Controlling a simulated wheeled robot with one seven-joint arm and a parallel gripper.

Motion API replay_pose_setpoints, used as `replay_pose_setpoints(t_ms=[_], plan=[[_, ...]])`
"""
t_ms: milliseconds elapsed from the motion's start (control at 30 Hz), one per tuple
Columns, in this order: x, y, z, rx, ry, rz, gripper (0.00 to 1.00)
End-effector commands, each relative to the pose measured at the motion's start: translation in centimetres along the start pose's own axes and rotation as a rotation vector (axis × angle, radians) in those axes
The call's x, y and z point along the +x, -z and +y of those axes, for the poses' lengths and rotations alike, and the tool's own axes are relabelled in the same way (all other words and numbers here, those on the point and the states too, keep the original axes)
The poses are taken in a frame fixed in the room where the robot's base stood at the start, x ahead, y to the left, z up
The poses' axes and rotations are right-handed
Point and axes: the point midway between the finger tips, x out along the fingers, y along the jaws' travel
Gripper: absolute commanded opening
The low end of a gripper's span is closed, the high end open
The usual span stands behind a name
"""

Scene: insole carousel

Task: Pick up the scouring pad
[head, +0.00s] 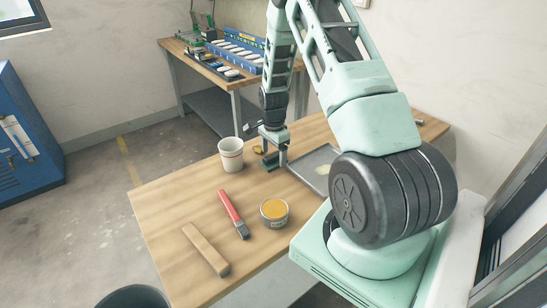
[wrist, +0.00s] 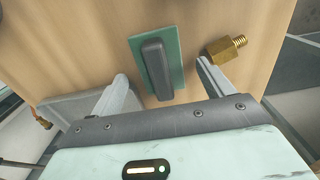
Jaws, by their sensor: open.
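The scouring pad (wrist: 174,42) is a flat green rectangle with a dark grey grip block on top. It lies on the wooden table (wrist: 75,60), seen in the wrist view ahead of and between my fingertips.
A brass threaded fitting (wrist: 226,48) lies right beside the pad, close to my right finger. A white cup (head: 231,155) stands left of the gripper and a grey tray (head: 314,164) right of it. A red-handled tool (head: 232,212), an open tin (head: 274,210) and a wooden block (head: 206,249) lie nearer.

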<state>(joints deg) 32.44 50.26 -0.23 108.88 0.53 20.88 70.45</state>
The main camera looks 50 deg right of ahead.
Motion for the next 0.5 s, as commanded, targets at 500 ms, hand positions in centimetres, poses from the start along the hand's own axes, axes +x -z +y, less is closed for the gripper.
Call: replay_pose_setpoints(t_ms=[500], plan=[[1.5,0.0,0.0,-0.001,0.001,0.001,0.52]])
